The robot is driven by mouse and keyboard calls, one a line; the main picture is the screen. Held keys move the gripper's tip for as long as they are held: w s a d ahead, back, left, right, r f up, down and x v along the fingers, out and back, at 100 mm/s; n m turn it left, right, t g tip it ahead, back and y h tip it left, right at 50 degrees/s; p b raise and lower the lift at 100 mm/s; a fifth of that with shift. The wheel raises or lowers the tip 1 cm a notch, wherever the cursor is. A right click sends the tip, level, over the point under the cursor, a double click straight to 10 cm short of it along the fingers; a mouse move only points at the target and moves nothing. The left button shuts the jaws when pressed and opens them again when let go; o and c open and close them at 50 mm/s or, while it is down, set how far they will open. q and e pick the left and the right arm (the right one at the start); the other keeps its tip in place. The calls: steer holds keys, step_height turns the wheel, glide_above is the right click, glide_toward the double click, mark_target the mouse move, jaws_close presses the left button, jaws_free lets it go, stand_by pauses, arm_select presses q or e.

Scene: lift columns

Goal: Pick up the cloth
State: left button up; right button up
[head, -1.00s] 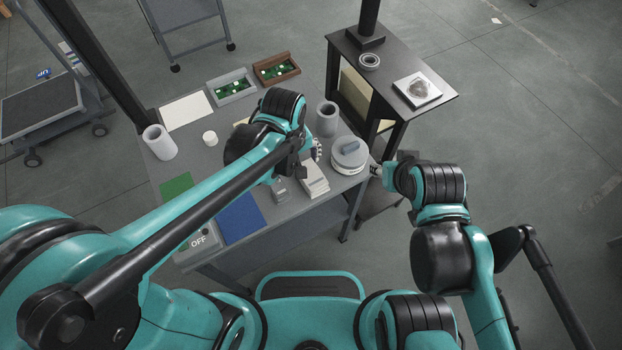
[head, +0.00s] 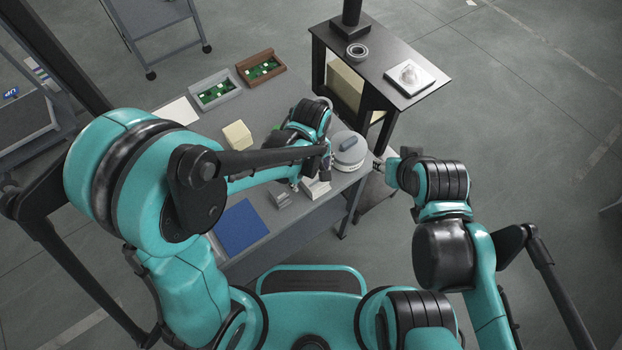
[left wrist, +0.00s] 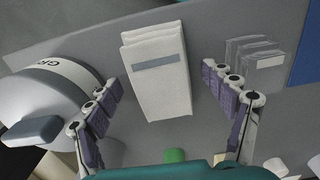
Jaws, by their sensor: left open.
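The cloth is a white folded stack with a grey band (left wrist: 158,82). In the left wrist view it lies flat on the grey table between the spread fingers of my left gripper (left wrist: 161,92). In the head view part of the cloth (head: 317,189) shows near the table's front edge, below my left gripper (head: 314,172), and the arm hides the rest. The left gripper is open and empty, over the cloth; the height gap is unclear. My right gripper (head: 378,165) is off the table's right side, apart from the cloth; its jaws are too small to read.
A round lidded container (head: 348,151) stands close beside the cloth and also shows in the left wrist view (left wrist: 35,112). Small clear-grey packets (left wrist: 258,62) lie on the other side. A blue mat (head: 241,226) and a cream block (head: 237,135) are farther left.

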mark_target(311, 175)
arm_select(q)
steer(key=shift+r, duration=0.1)
steer(key=shift+c, duration=0.7)
steer(key=c, duration=1.1)
steer(key=shift+o, duration=0.2)
step_height(311, 175, up, 9)
steer(key=p, duration=0.4)
steer(key=shift+r, duration=0.5)
